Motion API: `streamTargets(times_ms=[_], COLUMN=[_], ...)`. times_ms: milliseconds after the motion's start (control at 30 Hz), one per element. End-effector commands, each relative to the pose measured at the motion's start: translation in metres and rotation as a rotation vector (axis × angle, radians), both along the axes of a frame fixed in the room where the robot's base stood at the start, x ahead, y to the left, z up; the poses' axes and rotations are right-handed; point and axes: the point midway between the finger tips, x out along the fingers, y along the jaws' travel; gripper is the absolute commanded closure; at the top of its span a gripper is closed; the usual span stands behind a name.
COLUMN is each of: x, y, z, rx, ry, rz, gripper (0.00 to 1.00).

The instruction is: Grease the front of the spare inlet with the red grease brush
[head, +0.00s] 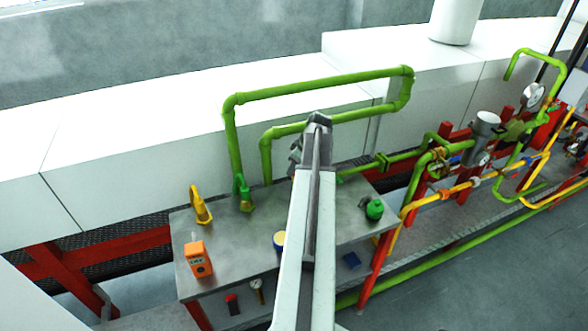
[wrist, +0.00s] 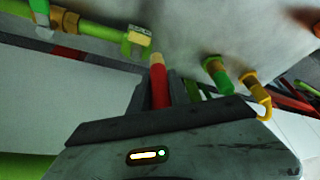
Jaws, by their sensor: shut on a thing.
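My gripper (head: 318,122) is above the workbench in the head view. In the wrist view its jaws (wrist: 160,95) are shut on the red grease brush (wrist: 158,84), whose tan tip points up the picture. The brush is hidden behind the gripper in the head view. A green pipe end (wrist: 136,37) with a pale speckled face lies just up and left of the brush tip, with a small gap in the picture. It may be the spare inlet; no label shows. A green pipe (head: 360,168) runs behind my arm in the head view.
The metal workbench (head: 230,232) holds a yellow fitting (head: 200,206), a green fitting (head: 242,195), an orange meter (head: 198,260) and a green bottle (head: 374,208). A tall green pipe loop (head: 320,82) stands behind my gripper. Red posts and yellow pipes (head: 455,190) crowd the right.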

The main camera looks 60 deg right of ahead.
Motion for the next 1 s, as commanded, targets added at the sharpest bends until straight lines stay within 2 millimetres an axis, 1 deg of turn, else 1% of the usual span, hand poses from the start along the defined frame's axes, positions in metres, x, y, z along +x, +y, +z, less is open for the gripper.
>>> streamTargets(times_ms=[33, 100, 433, 567, 733, 800, 1000], x=[0.000, 0.000, 0.000, 0.000, 0.000, 0.000, 0.000], y=[0.000, 0.000, 0.000, 0.000, 0.000, 0.000, 0.000], z=[0.013, 0.019, 0.018, 0.028, 0.048, 0.050, 0.047], rx=[0.000, 0.000, 0.000, 0.000, 0.000, 0.000, 0.000], ry=[0.000, 0.000, 0.000, 0.000, 0.000, 0.000, 0.000], rz=[0.000, 0.000, 0.000, -0.001, -0.001, -0.001, -0.001], gripper=[1.00, 1.00, 1.00, 1.00, 1.00, 1.00, 1.00])
